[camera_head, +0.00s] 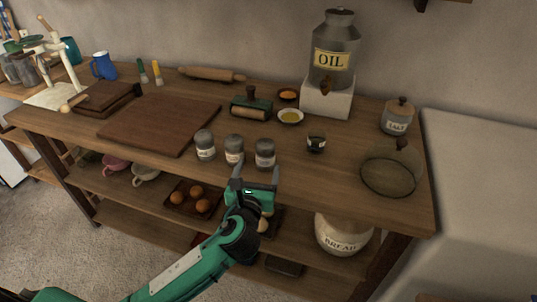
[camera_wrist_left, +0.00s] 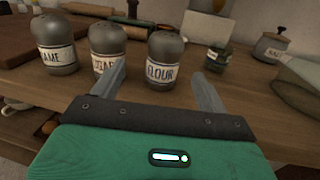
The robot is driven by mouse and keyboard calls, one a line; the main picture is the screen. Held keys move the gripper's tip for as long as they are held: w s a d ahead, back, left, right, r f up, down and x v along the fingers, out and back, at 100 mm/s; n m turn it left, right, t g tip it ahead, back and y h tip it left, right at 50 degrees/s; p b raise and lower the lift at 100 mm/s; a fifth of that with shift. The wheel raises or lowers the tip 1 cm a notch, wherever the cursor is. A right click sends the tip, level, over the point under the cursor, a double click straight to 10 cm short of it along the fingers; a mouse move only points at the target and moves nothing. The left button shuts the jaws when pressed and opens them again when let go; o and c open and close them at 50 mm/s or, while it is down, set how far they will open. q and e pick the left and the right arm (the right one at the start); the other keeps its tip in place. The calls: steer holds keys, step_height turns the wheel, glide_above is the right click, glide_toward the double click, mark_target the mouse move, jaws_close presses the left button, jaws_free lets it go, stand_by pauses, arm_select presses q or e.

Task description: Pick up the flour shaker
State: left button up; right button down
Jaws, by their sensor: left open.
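The flour shaker (camera_head: 265,153) is a grey-lidded jar with a pale label, the rightmost of three alike shakers near the table's front edge. In the left wrist view the shaker (camera_wrist_left: 165,48) stands upright and its label reads FLOUR. My left gripper (camera_head: 256,176) is open and empty, just in front of the flour shaker at the table edge. In the left wrist view the fingers of the gripper (camera_wrist_left: 159,74) point toward the shaker, one on each side of it in the picture. The shaker stands beyond them. My right gripper is not in view.
Two more shakers, a middle one (camera_head: 234,150) and a left one (camera_head: 204,145), stand close on the left. A small dark jar (camera_head: 316,144) is to the right, with bare wood between. A glass dome (camera_head: 390,176) sits farther right. A brown board (camera_head: 158,124) lies left.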

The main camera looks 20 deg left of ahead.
mark_target(261, 157)
arm_select(q)
steer(key=w, duration=0.4)
steer(key=shift+w+a, duration=0.15)
steer(key=shift+a, duration=0.15)
steer(key=w, duration=0.5)
steer(key=shift+w+f, duration=0.3)
steer(key=shift+w, duration=0.05)
steer(key=c, duration=1.1)
steer(key=shift+r, duration=0.1)
